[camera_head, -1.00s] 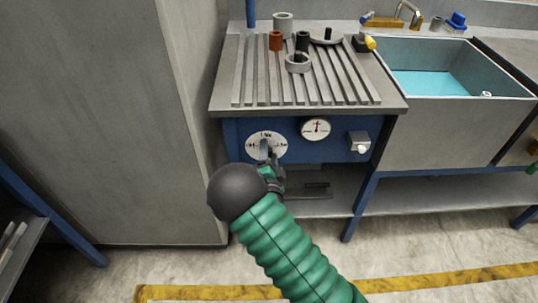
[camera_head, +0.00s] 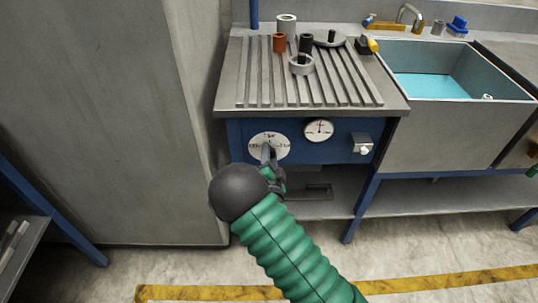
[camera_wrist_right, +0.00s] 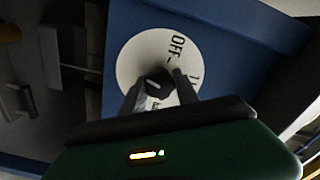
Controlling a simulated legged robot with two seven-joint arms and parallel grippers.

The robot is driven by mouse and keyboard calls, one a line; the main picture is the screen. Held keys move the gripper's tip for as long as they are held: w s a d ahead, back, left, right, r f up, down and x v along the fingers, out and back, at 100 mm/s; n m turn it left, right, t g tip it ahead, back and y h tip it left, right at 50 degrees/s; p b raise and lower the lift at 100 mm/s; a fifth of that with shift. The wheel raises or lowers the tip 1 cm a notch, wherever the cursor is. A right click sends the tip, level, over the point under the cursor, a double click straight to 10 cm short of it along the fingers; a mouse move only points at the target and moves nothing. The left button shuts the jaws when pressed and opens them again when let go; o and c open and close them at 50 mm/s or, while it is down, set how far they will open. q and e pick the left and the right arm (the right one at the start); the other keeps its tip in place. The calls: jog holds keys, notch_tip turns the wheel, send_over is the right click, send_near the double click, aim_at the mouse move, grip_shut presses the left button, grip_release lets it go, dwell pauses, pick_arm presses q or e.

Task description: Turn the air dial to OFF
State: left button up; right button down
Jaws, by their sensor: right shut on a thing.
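The air dial is a white disc (camera_head: 254,142) with dark lettering on the blue front panel, below the ribbed worktop. In the right wrist view, the white disc (camera_wrist_right: 131,62) carries the word OFF toward its upper right. A dark knob (camera_wrist_right: 157,80) sits at its centre. My right gripper (camera_head: 267,154) is on the dial, its fingers shut on the knob from both sides. The fingers (camera_wrist_right: 158,93) hide part of the knob and lower disc. I cannot tell surely which mark the knob points to. My left gripper is not in view.
A round gauge (camera_head: 319,131) and a grey box switch (camera_head: 361,143) are to the right of the dial. Several small parts stand on the ribbed worktop (camera_head: 236,72). A sink (camera_head: 452,120) is at right and a tall grey cabinet (camera_head: 110,110) at left.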

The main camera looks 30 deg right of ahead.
jog(key=n, duration=0.3)
jog(key=shift+d+r+n+p, duration=0.2)
jog(key=shift+n+p, duration=0.1)
jog(key=shift+p, duration=0.1)
jog(key=n+p, duration=0.1)
jog(key=n, duration=0.2)
jog(key=shift+r+n, duration=0.1)
jog(key=shift+n, duration=0.3)
jog(key=n+p, duration=0.1)
jog(key=n, duration=0.3)
jog(key=shift+a, duration=0.1)
jog(key=shift+w+n+p, duration=0.15)
jog(key=shift+n+p, duration=0.45)
jog(key=shift+n, duration=1.1)
jog(key=c, duration=0.9)
grip_release()
jog(key=shift+a, duration=0.1)
